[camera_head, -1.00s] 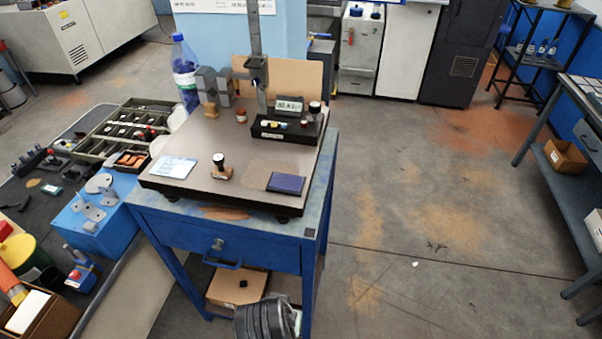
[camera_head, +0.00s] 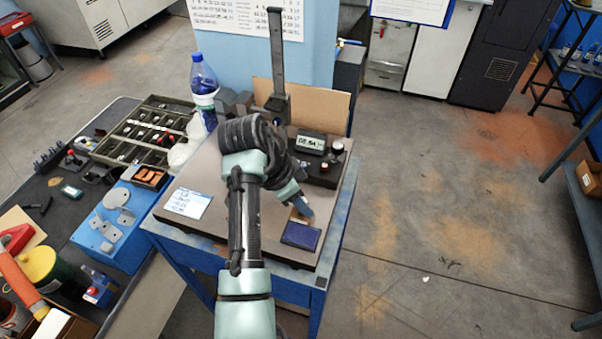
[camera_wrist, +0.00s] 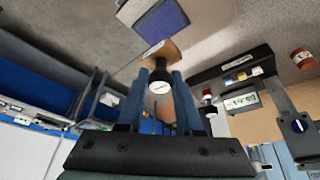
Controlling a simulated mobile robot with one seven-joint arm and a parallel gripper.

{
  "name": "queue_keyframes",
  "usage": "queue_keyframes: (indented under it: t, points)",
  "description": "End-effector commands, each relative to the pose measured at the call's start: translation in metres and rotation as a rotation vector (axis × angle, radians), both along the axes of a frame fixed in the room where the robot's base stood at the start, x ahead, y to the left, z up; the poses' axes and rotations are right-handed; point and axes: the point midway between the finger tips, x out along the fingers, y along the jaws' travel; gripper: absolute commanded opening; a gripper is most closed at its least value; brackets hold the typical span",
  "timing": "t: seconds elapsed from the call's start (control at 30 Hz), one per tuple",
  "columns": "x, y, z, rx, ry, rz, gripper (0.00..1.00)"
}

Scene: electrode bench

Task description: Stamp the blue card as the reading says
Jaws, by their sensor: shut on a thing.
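My gripper (camera_head: 303,207) is over the right front of the bench top. In the wrist view its blue fingers (camera_wrist: 160,76) are shut on the stamp (camera_wrist: 159,87), which has a round white-topped dark knob and a tan body. A dark blue rectangular pad (camera_head: 302,235) lies close by the stamp; it also shows in the wrist view (camera_wrist: 164,21). I cannot tell whether stamp and pad touch. A pale blue-white card (camera_head: 187,203) with several written lines lies flat at the left front. The reading display (camera_head: 311,143) is lit, its digits too small to read surely.
A cluttered side table (camera_head: 58,229) is at the left.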

Motion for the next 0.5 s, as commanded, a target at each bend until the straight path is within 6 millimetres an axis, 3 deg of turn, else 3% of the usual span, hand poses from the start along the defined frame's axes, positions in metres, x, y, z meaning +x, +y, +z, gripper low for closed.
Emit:
queue_keyframes:
  t: [0.27, 0.5]
  points:
    - [0.0, 0.0, -0.01, 0.0, 0.0, 0.001, 0.0]
    - [-0.001, 0.0, -0.035, 0.001, 0.0, 0.002, 0.0]
